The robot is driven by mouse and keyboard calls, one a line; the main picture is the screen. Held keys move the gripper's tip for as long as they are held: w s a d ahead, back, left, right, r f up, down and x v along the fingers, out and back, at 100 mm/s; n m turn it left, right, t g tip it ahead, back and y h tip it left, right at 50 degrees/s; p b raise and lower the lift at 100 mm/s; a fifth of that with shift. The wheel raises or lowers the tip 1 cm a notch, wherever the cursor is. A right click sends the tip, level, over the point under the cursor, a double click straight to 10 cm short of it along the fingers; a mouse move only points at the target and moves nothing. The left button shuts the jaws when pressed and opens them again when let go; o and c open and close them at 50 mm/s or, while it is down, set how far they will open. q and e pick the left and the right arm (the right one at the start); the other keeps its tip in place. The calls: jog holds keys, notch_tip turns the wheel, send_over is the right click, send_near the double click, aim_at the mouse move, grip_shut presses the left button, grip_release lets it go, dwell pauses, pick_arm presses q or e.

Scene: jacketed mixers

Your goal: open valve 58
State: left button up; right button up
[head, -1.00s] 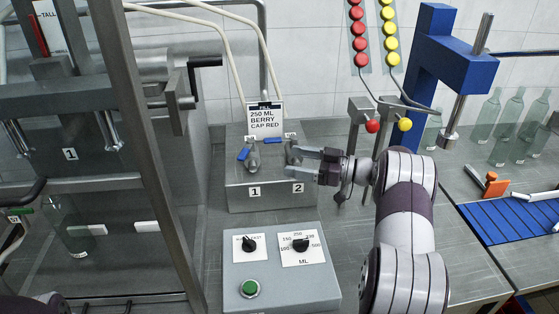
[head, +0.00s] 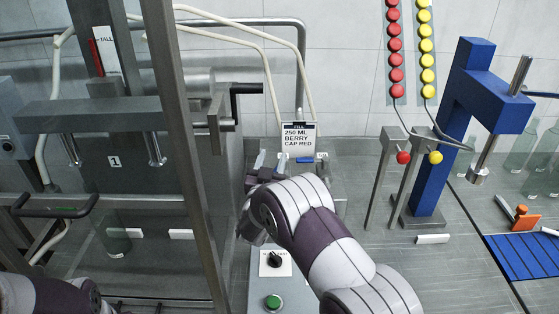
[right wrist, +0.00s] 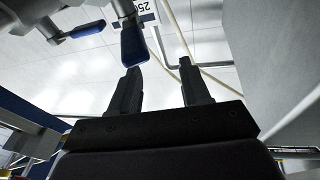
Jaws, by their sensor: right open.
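The valve box carries two small taps with blue handles; in the head view my right arm covers most of it. One blue handle (head: 305,160) shows just right of my right gripper (head: 272,162); the other is hidden there. In the right wrist view a near blue handle (right wrist: 135,43) hangs just beyond the left fingertip, and a second blue handle (right wrist: 88,30) lies farther left. My right gripper (right wrist: 160,72) is open with nothing between its fingers. I cannot tell whether it touches the near handle. The valve number tags are not readable. My left gripper is out of view.
A label sign (head: 298,138) stands behind the taps, with pale hoses above. A control box with a green button (head: 273,301) is in front. A grey frame post (head: 185,160) stands close on the left. A blue stand (head: 440,140) and cap dispensers are at the right.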

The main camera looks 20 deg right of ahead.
jog(key=s+a+f+m+g+h, duration=0.1)
jog(key=s+a+f+g+h, duration=0.1)
jog(key=s+f+g, duration=0.2)
jog(key=p+x, duration=0.1)
jog(key=x, duration=0.6)
jog(key=shift+w+p, duration=0.15)
jog(key=shift+p, duration=0.2)
grip_shut()
